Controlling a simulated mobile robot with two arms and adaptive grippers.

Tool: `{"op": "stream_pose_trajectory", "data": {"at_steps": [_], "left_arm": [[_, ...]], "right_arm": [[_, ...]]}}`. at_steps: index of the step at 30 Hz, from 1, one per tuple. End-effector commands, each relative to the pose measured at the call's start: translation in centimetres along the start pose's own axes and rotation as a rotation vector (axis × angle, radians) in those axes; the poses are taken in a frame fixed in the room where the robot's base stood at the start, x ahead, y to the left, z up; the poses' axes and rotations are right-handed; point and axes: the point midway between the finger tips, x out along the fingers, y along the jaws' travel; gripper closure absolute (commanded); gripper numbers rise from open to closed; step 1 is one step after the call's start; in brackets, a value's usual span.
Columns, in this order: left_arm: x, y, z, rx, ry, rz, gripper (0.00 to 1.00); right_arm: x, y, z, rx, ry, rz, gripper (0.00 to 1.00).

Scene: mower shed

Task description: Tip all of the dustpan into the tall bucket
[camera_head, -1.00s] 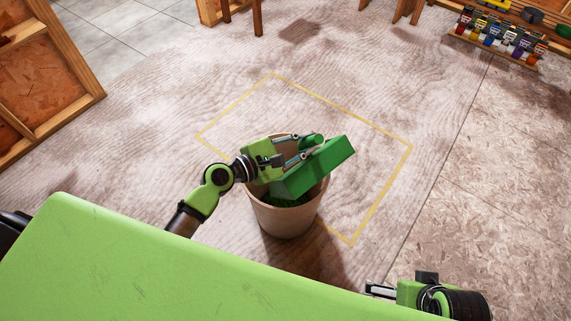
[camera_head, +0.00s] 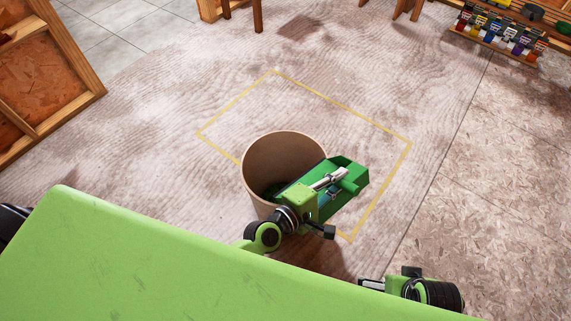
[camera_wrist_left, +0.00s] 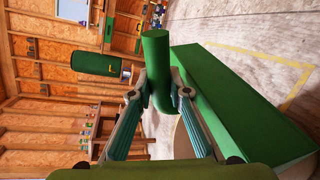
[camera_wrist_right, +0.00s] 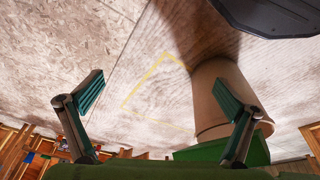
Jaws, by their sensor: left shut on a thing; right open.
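The tall bucket (camera_head: 262,165), tan and open-topped, stands upright on the floor in the head view. Dark green stuff (camera_head: 270,189) shows inside it. The green dustpan (camera_head: 354,192) is at the bucket's right side, partly over its rim; I cannot tell whether they touch. My left gripper (camera_head: 338,180) is shut on the dustpan's handle, which shows between the fingers in the left wrist view (camera_wrist_left: 157,75). Whether anything is left in the pan is hidden. My right gripper (camera_wrist_right: 160,92) is open and empty; the bucket shows beyond it in the right wrist view (camera_wrist_right: 207,80).
A yellow outline (camera_head: 383,189) is marked on the floor around the bucket's spot. The floor behind the bucket is clear. A rack of coloured bottles (camera_head: 500,35) stands at the far right. A wooden frame (camera_head: 75,55) stands at the left.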

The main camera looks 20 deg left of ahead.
Motion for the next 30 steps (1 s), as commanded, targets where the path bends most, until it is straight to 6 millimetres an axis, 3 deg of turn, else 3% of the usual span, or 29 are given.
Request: {"op": "stream_pose_trajectory", "data": {"at_steps": [11, 20, 30], "left_arm": [[0.3, -3.6, 4.0, 0.216, 0.043, 0.024, 1.00], [0.7, -5.8, 4.6, 0.301, 0.060, 0.034, 1.00], [0.9, -7.4, 5.5, 0.382, 0.076, 0.042, 1.00]], "right_arm": [[-1.2, 0.1, -0.2, 0.001, 0.006, 0.002, 0.00], [-5.2, 0.2, -0.5, 0.003, 0.028, 0.005, 0.00], [-6.4, 0.3, -0.3, 0.004, 0.033, 0.007, 0.00]]}}
